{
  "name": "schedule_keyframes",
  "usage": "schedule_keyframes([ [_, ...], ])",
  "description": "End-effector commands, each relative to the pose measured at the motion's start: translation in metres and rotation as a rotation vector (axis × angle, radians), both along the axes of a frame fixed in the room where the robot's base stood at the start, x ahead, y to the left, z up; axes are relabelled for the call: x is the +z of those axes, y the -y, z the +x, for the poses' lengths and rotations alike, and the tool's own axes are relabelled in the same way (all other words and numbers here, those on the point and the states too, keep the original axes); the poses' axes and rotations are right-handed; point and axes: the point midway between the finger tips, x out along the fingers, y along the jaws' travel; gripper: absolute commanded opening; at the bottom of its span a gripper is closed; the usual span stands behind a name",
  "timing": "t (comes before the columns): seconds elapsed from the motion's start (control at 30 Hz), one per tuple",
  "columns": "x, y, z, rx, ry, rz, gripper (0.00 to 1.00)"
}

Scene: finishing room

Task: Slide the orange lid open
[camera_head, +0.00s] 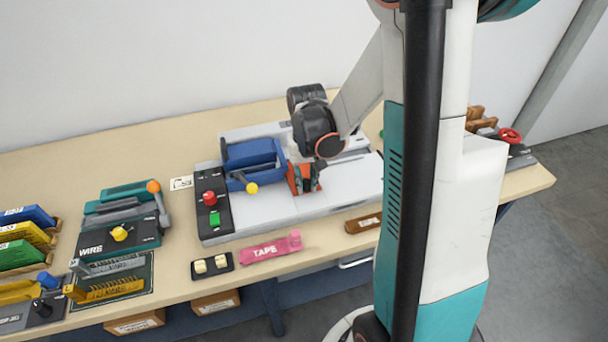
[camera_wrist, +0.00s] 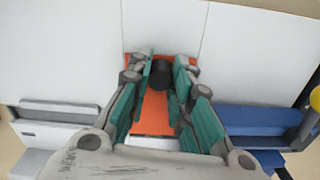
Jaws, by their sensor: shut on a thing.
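The orange lid (camera_head: 293,179) lies on the top of the white and grey machine (camera_head: 345,190), to the right of the blue block. In the wrist view the lid (camera_wrist: 153,108) is a flat orange panel with a black knob (camera_wrist: 161,74) near its far end. My gripper (camera_wrist: 160,68) is over the lid, with its two green and grey fingers closed on either side of the knob. A white strip (camera_wrist: 152,142) shows at the near end of the lid. In the head view my gripper (camera_head: 306,181) and wrist hide part of the lid.
A blue clamp-like block (camera_head: 253,154) with a yellow knob stands left of the lid. A black panel (camera_head: 212,222) with red and green buttons is at the machine's left end. A pink tape holder (camera_head: 268,249) lies in front. The white surface right of the lid is clear.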

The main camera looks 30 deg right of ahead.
Motion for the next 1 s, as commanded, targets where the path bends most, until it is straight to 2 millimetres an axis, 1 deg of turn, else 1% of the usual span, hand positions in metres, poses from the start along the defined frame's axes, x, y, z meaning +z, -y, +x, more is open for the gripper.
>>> schedule_keyframes([
  [0.03, 0.000, -0.004, -0.014, 0.000, -0.001, 0.000, 0.00],
  [0.2, 0.000, -0.016, -0.056, 0.000, -0.001, 0.000, 0.00],
  [0.3, 0.000, -0.021, -0.074, 0.000, -0.001, 0.000, 0.00],
  [0.4, 0.000, -0.025, -0.086, 0.000, -0.001, 0.000, 0.00],
  [0.53, 0.000, -0.026, -0.090, 0.000, -0.001, 0.000, 0.00],
  [0.77, 0.000, -0.026, -0.090, 0.000, -0.001, 0.000, 0.00],
  [0.8, 0.000, -0.026, -0.090, 0.000, -0.001, 0.000, 0.24],
  [0.83, 0.000, -0.026, -0.090, 0.000, -0.001, 0.000, 0.30],
  [1.0, 0.000, -0.026, -0.090, 0.000, -0.001, 0.000, 0.30],
])
